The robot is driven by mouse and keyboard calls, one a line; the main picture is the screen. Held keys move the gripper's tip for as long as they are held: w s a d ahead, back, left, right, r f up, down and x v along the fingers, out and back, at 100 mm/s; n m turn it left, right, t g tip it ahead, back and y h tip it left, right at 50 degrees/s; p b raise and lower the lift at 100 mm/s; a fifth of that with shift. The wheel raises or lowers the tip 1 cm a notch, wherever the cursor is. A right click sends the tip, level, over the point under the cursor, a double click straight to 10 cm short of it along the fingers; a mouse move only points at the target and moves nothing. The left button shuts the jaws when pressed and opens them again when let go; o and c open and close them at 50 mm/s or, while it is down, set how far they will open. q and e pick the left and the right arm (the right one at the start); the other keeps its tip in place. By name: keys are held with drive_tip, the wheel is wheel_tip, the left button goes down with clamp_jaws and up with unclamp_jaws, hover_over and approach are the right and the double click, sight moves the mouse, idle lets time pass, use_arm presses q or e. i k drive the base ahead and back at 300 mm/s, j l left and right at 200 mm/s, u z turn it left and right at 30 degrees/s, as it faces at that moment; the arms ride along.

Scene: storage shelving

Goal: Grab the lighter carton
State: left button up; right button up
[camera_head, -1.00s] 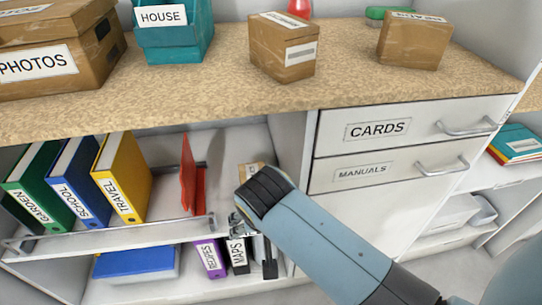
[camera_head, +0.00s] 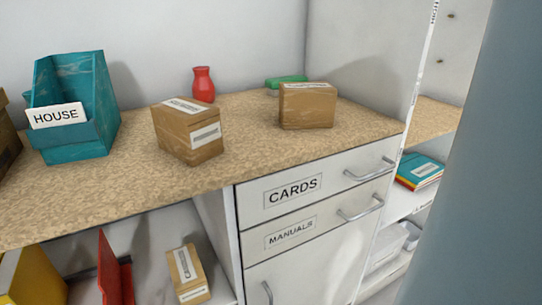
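Two brown cartons with white labels stand on the speckled countertop. The left carton (camera_head: 189,140) is nearer the front edge, turned at an angle. The right carton (camera_head: 306,108) stands near the right end, by the side wall. A third, narrower tan carton (camera_head: 186,275) with a label stands on the shelf below the counter. Their weights cannot be seen, and their browns look similar. Neither gripper is in view, and nothing touches the cartons.
A teal HOUSE holder (camera_head: 105,125) stands left on the counter (camera_head: 235,175). A red vase (camera_head: 203,84) and a green item (camera_head: 285,80) are behind the cartons. CARDS and MANUALS drawers (camera_head: 295,190) are shut below. My blue-grey arm fills the right edge.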

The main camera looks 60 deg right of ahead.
sight(189, 130)
drive_tip(key=z, duration=1.3)
